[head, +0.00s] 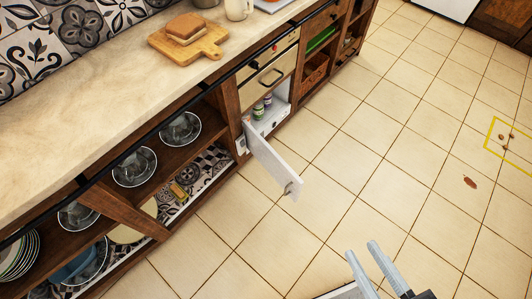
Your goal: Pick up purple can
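Two small cans stand inside an open low cabinet in the head view. One can (268,100) is further back and looks purplish; the other can (258,112) is nearer and has green and dark tones. They are too small for me to be sure which is the purple one. My gripper (362,250) is at the bottom of the view, over the floor, to the right of and well apart from the cans. Its two grey fingers are parallel with a gap between them, and nothing shows in it.
A white cabinet door (274,166) stands open into the floor space, between the cans and my gripper. Open shelves with glass bowls (180,129) and plates (18,255) lie to the left. A cutting board (190,45) with bread is on the counter. The tiled floor is mostly clear.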

